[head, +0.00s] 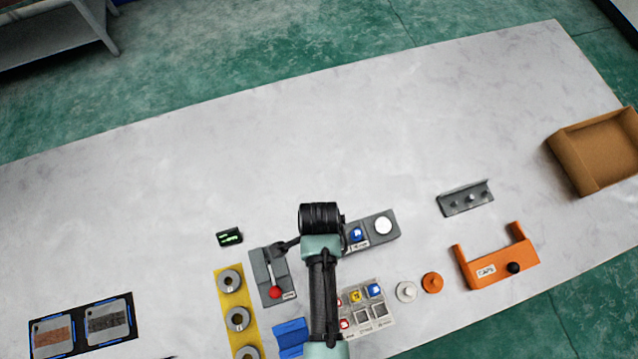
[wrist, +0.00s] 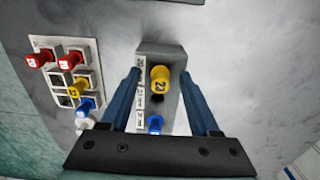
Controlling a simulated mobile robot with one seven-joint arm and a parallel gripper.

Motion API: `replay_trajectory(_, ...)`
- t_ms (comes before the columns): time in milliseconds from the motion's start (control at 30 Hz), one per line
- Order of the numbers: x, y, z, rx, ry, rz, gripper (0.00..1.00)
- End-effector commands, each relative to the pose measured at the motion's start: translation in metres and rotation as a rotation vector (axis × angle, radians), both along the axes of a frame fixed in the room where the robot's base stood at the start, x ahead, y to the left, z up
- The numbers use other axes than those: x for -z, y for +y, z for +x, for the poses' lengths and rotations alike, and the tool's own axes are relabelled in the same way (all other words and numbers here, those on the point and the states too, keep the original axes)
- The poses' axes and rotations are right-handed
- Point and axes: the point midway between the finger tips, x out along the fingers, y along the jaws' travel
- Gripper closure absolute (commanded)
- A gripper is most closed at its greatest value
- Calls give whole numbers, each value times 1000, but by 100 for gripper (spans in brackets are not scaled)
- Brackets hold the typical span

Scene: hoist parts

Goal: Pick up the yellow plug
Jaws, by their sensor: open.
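In the wrist view, a yellow plug (wrist: 160,78) with a dark number on it stands in a grey block (wrist: 147,57). My gripper (wrist: 160,74) is open, with one blue finger on each side of this plug and visible gaps between. A second yellow plug (wrist: 77,88) sits in a white panel at the left; it also shows in the head view (head: 356,296). In the head view the grey block (head: 371,240) is partly covered by my arm. The block's yellow plug and my fingertips are hidden there.
A blue plug (wrist: 155,122) stands in the same block, close to the yellow one. The white panel (head: 381,324) also holds red and blue plugs. A lever box (head: 261,268) is left of my arm, an orange bracket (head: 500,262) at right.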

Motion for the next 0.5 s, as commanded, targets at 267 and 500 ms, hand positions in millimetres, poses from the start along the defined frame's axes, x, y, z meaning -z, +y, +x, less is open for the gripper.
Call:
replay_trajectory(267,0,0,0,0,-1,0,54)
replay_trajectory(500,0,0,0,0,0,0,97)
